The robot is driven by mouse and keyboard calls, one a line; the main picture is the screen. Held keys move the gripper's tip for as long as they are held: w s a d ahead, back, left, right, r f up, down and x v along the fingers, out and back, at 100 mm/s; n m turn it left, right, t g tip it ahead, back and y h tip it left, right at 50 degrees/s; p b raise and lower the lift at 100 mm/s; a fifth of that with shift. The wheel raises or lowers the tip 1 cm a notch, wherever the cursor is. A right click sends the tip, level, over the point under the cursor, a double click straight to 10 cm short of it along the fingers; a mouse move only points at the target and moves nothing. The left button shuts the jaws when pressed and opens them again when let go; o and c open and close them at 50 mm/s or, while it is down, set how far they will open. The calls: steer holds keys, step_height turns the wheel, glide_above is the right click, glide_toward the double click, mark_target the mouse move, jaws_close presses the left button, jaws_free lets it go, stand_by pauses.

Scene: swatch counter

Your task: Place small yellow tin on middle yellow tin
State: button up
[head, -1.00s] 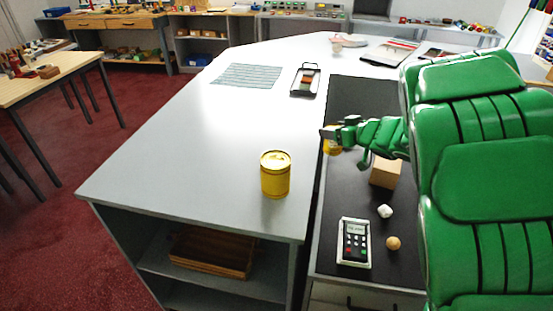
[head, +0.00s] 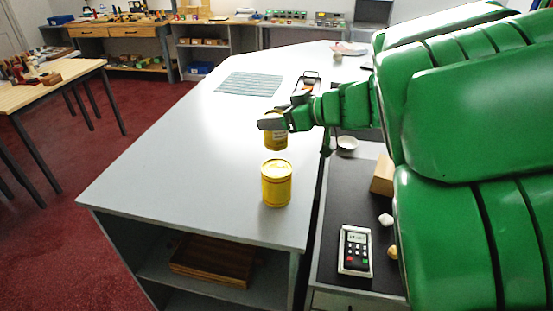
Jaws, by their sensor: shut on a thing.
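A yellow tin (head: 276,184) stands upright near the front right of the grey counter (head: 190,150). My gripper (head: 272,123) is shut on a smaller yellow tin (head: 276,138) and holds it above and slightly behind the standing tin in the picture. The fingers cover the small tin's upper part. The small tin looks roughly upright and apart from the standing tin; the exact gap is hard to judge from this view. No third yellow tin shows.
A card reader (head: 355,250) lies on the dark lower top at right, near a wooden block (head: 383,175), a white piece (head: 386,220) and a white bowl (head: 346,144). A green mat (head: 249,83) and a tray (head: 306,84) lie farther back. The counter's left side is clear.

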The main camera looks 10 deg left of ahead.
mark_target(287, 141)
steer(key=shift+f, duration=3.6)
steer(key=shift+f, duration=0.15)
steer(key=o, duration=1.3)
steer(key=shift+c, duration=0.2)
steer(key=shift+d+r, duration=0.15)
steer(key=shift+r, duration=0.1)
steer(key=v, duration=1.1)
steer(key=shift+d+r, duration=0.15)
steer(key=shift+d, duration=0.15)
steer(key=shift+s, duration=0.15)
